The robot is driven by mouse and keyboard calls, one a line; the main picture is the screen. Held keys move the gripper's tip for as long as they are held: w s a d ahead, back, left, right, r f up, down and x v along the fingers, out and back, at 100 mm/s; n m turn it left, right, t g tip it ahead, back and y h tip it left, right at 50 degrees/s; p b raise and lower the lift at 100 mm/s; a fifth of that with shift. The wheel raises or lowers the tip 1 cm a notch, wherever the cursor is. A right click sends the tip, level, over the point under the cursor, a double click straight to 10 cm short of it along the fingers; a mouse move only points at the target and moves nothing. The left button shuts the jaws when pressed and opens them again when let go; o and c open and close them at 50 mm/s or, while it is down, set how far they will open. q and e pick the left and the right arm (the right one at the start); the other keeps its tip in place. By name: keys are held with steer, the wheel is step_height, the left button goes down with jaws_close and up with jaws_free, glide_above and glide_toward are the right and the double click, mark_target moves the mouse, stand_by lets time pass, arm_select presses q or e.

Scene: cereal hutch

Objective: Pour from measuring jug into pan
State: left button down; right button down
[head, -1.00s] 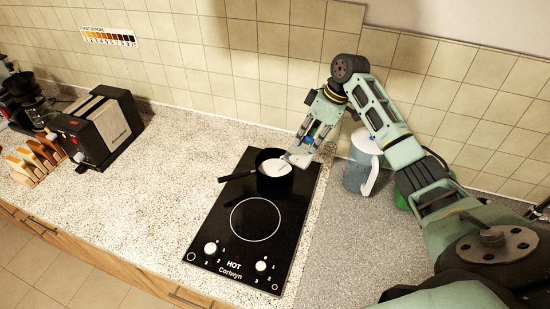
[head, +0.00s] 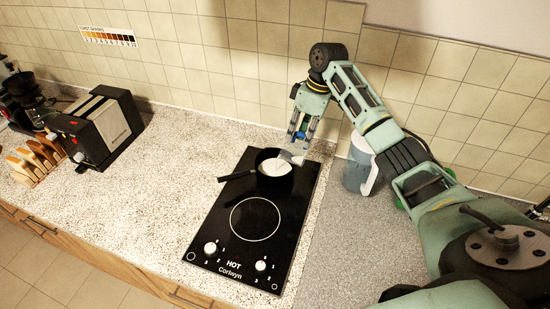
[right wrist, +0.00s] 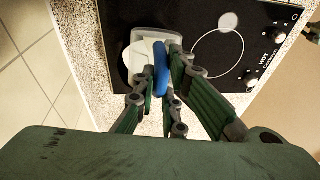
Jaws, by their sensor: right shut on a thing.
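The black pan (head: 264,181) stands on the rear ring of the hob, its handle pointing left. White contents (head: 273,167) show inside it. My right gripper (head: 298,137) is shut on the blue handle (right wrist: 161,76) of the measuring jug. The small, clear-greyish jug (head: 293,157) is at the pan's right rim, tilted toward the pan. In the right wrist view the jug (right wrist: 157,36) overlaps the white in the pan (right wrist: 134,58). I cannot tell whether anything is flowing, or how much is in the jug. My left gripper is not in view.
A grey pitcher (head: 354,177) with a white handle stands right of the hob (head: 226,253), close under my right arm. A toaster (head: 100,127) and a toast rack (head: 37,158) are at the left. The tiled wall is close behind. The counter between toaster and hob is clear.

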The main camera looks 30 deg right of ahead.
steer(key=shift+w+a+r, duration=0.3)
steer(key=shift+w+a, duration=0.1)
steer(key=shift+w, duration=0.2)
steer(key=s+d, duration=0.1)
steer(key=s+d+f+t, duration=0.1)
steer(key=s, duration=0.1)
steer(key=shift+d+f+y, duration=0.1)
steer(key=shift+f+y, duration=0.1)
steer(key=shift+y, duration=0.2)
steer(key=shift+s+d, duration=0.1)
steer(key=shift+d, duration=0.05)
steer(key=shift+f, duration=0.25)
steer(key=s+d+r+t+y+b, duration=0.2)
steer(key=s+d+t+y+b, duration=0.1)
steer(key=b, duration=0.8)
steer(key=s+d+r+n+t+y+b, duration=0.1)
steer(key=s+d+t+y+b, duration=0.3)
steer(key=b, duration=0.8)
steer(key=s+r+t+y, duration=0.1)
steer(key=s+t+y, duration=0.1)
steer(key=t, duration=0.1)
steer(key=shift+r+t, duration=0.2)
steer(key=shift+t, duration=0.2)
